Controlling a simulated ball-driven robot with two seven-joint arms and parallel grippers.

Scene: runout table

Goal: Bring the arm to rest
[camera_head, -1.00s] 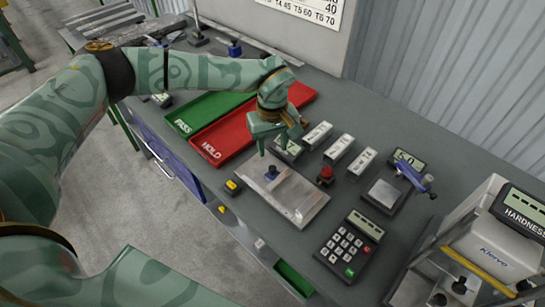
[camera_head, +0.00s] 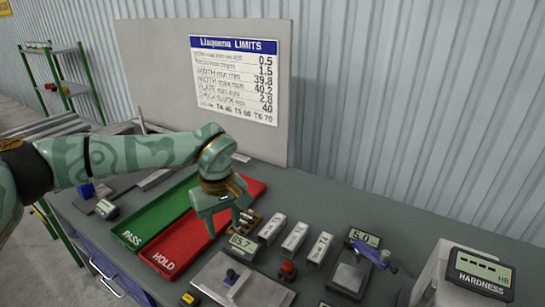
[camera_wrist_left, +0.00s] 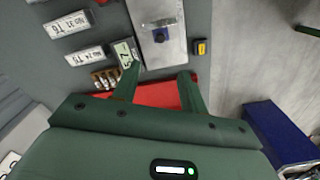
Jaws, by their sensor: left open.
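My left arm comes in from the left in the head view, and its green gripper (camera_head: 224,217) hangs over the right part of the red HOLD tray (camera_head: 185,248). The gripper points down and is open, with nothing between its fingers. In the left wrist view the two fingers (camera_wrist_left: 160,84) are spread apart, with part of the red tray (camera_wrist_left: 160,95) behind them. My right gripper is not in view.
A green PASS tray (camera_head: 150,228) lies left of the red one. White labelled blocks (camera_head: 294,237), a red button (camera_head: 288,268), a metal plate (camera_head: 255,290), a blue-handled gauge (camera_head: 370,255) and a hardness tester (camera_head: 470,275) crowd the right. A limits board (camera_head: 235,80) stands behind.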

